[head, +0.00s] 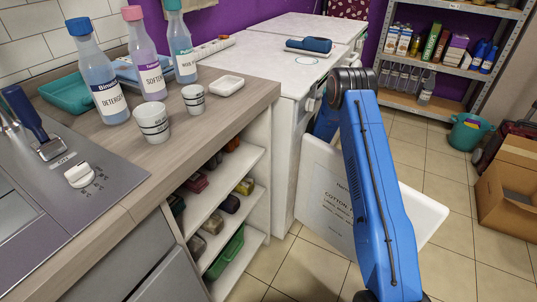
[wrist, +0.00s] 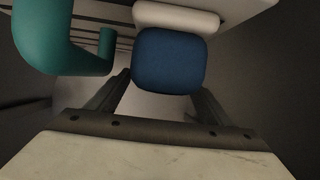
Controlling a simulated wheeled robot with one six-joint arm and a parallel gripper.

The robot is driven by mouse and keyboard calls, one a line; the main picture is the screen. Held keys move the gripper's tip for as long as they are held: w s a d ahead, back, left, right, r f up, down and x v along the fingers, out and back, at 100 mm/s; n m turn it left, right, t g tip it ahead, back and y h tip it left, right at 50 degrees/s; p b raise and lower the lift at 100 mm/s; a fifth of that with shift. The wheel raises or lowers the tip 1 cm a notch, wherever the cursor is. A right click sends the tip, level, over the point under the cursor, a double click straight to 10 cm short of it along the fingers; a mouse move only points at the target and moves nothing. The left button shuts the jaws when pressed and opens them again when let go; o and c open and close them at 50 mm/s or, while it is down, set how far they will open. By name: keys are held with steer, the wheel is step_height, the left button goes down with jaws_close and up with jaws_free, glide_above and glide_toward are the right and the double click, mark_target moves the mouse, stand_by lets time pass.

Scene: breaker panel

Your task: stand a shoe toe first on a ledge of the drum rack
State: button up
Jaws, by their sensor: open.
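In the wrist view a rounded dark blue piece (wrist: 169,63) lies between and just beyond the fingers of my gripper (wrist: 163,86). A rounded white piece (wrist: 177,17) adjoins its far edge. Together they may be a shoe with a pale sole, but I cannot tell for sure. My gripper is open, with one finger on each side of the blue piece; whether they touch it is unclear. Thin dark bars (wrist: 108,20) behind may belong to the drum rack; no ledge is clear. In the head view my gripper is hidden beyond my blue arm.
A teal curved tube (wrist: 75,52) hangs close by on the left in the wrist view. Dark walls surround the space. In the head view a white lettered panel (head: 322,196) stands behind my arm. The counter (head: 170,150) holds bottles and cups; tiled floor lies right.

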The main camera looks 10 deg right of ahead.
steer(key=shift+v, duration=3.5)
steer(key=s+d, duration=0.6)
steer(key=d, duration=0.2)
